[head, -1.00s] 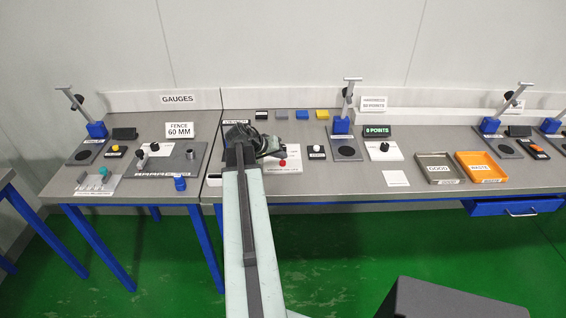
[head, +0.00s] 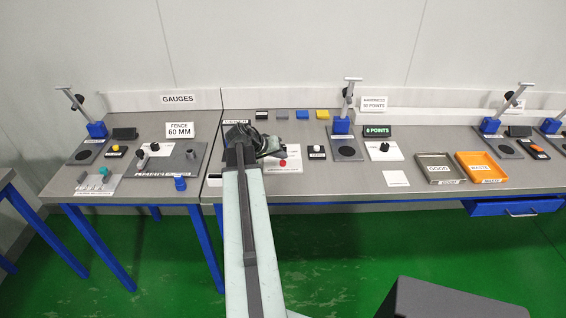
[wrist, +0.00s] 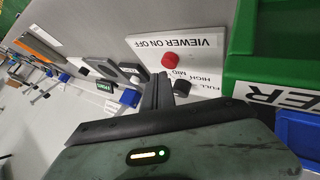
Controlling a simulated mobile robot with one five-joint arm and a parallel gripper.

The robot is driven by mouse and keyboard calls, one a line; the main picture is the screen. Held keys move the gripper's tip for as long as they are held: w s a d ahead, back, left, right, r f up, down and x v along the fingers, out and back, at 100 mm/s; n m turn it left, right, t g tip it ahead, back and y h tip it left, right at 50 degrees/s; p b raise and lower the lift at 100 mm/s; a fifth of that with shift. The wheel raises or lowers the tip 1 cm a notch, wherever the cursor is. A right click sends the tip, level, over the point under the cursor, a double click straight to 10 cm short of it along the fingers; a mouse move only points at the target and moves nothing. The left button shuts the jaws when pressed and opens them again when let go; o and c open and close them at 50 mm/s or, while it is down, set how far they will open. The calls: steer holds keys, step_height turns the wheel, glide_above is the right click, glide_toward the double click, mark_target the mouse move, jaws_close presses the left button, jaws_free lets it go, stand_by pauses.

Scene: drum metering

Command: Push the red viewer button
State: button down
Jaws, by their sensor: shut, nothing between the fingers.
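The red viewer button (head: 283,162) sits on a white plate on the bench, just below my gripper's tip in the head view. In the wrist view the red button (wrist: 171,61) stands on the plate marked VIEWER ON OFF (wrist: 185,44). A black knob (wrist: 182,88) is beside it. My gripper (head: 279,150) is shut and empty. In the wrist view its dark fingers (wrist: 160,78) point toward the button's side, close to it. I see no clear contact, and the exact gap cannot be told.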

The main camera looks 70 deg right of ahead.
mark_target(281, 163)
steer(key=shift+f+b, duration=0.45)
steer(key=shift+f, duration=0.2)
stand_by(0.4)
steer(key=shift+r+p, duration=0.5)
steer(key=shift+r, duration=0.2)
step_height(281, 163, up, 6)
steer(key=p, duration=0.6)
